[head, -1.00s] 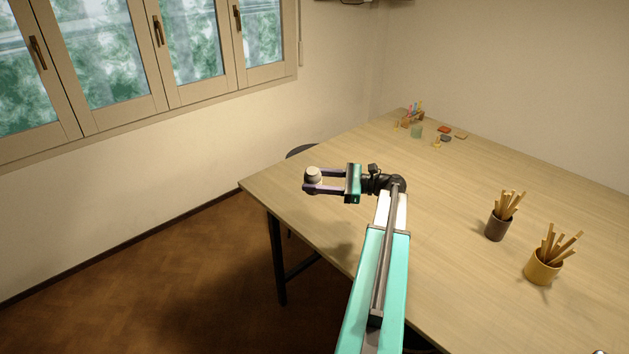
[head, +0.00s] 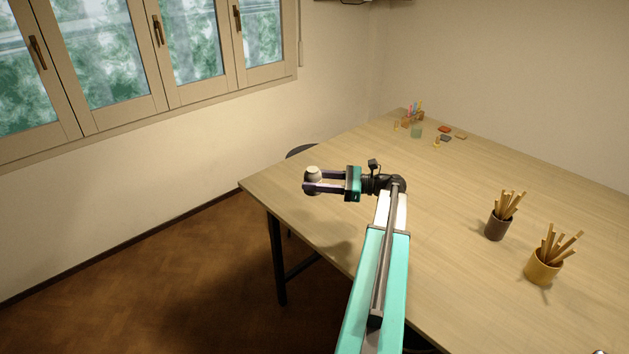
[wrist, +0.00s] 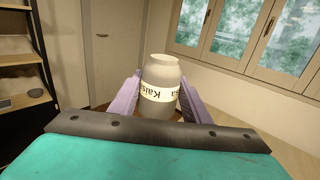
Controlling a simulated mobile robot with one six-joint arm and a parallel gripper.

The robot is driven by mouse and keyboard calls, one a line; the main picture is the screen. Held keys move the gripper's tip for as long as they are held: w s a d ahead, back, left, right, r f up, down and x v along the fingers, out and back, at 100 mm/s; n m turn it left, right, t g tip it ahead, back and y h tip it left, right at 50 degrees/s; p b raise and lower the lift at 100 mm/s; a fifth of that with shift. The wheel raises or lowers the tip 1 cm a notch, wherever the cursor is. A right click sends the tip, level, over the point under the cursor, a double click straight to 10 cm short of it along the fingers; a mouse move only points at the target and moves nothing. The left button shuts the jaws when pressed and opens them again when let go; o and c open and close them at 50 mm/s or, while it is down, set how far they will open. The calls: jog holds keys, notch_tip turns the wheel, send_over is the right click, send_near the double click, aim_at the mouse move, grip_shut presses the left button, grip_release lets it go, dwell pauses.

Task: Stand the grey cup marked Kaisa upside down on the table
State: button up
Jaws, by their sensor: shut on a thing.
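The grey cup marked Kaisa (head: 313,175) is held in my gripper (head: 313,187) at the left part of the table in the head view. It is clear of the tabletop (head: 400,270). In the wrist view the cup (wrist: 161,76) stands roughly upright between the two purple fingers of my gripper (wrist: 160,100), with a pale, narrower end on top. A cream band with dark Kaisa lettering runs around its body. The fingers are shut on its sides and hide part of it. The cup's lower end is mostly hidden behind my gripper.
A dark pot of sticks (head: 497,228) and a yellow pot of sticks (head: 542,267) stand on the right. Small coloured items (head: 415,118) stand at the far corner. A dark stool (head: 301,152) is behind the table. The middle of the tabletop is clear.

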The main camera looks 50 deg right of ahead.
notch_tip(320, 180, down, 15)
jog(key=b, duration=1.3)
jog(key=shift+s+d+f, duration=0.1)
jog(key=shift+s+d, duration=0.05)
jog(key=shift+f, duration=0.1)
jog(key=shift+f+b, duration=0.8)
jog(key=shift+f, duration=0.05)
